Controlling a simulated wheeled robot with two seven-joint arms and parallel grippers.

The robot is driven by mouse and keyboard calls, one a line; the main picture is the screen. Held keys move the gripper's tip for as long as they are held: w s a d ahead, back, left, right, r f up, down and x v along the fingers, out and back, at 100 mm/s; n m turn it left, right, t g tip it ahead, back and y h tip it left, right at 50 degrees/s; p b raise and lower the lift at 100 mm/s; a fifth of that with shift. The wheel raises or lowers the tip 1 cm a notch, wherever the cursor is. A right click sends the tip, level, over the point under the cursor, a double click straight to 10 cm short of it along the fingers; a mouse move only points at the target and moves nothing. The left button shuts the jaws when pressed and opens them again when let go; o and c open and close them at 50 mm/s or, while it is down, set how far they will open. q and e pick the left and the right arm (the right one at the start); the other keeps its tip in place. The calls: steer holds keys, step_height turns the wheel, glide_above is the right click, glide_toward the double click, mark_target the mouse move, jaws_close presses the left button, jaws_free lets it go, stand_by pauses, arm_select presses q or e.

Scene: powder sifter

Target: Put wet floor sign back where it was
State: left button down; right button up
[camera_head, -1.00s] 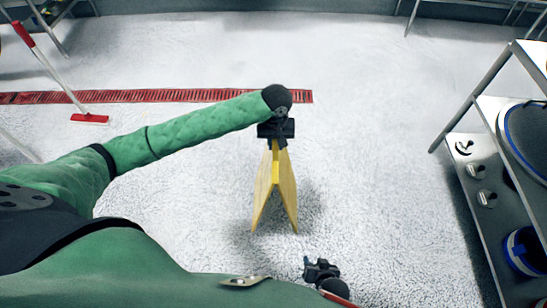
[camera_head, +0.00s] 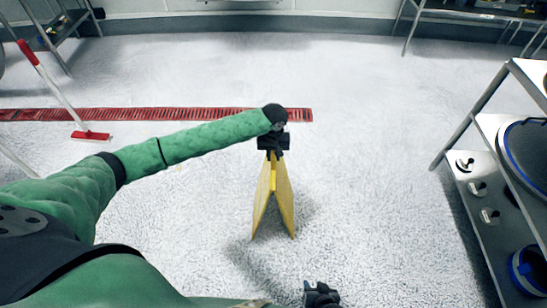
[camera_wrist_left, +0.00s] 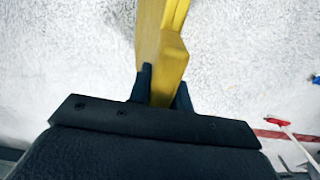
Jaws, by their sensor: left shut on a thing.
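The yellow wet floor sign (camera_head: 284,200) hangs upright below my left gripper (camera_head: 273,153), a folding A-shape with its two panels slightly apart at the bottom. My left gripper is shut on the sign's top edge. In the left wrist view the sign (camera_wrist_left: 163,50) sits between the two dark fingers (camera_wrist_left: 160,88). I cannot tell for sure whether its lower edges touch the floor. My right gripper (camera_head: 321,294) is low at the bottom edge of the head view, apart from the sign; its fingers are too small and cut off to read.
A red floor drain (camera_head: 215,113) runs across behind the sign. A red and white squeegee (camera_head: 90,135) stands at the left. A metal shelf (camera_head: 470,195) with a blue-rimmed container (camera_head: 527,270) is at the right. The white floor between is clear.

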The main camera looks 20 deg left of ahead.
arm_select(q)
steer(key=shift+f, duration=0.7)
arm_select(e)
steer(key=shift+s+f, duration=0.15)
steer(key=shift+f, duration=0.25)
steer(key=shift+r, duration=0.1)
arm_select(q)
steer(key=c, duration=1.3)
jaws_free()
steer(key=shift+f, duration=0.1)
arm_select(e)
steer(key=shift+w+r, duration=0.3)
steer(key=shift+r, duration=0.2)
steer(key=shift+f, duration=0.2)
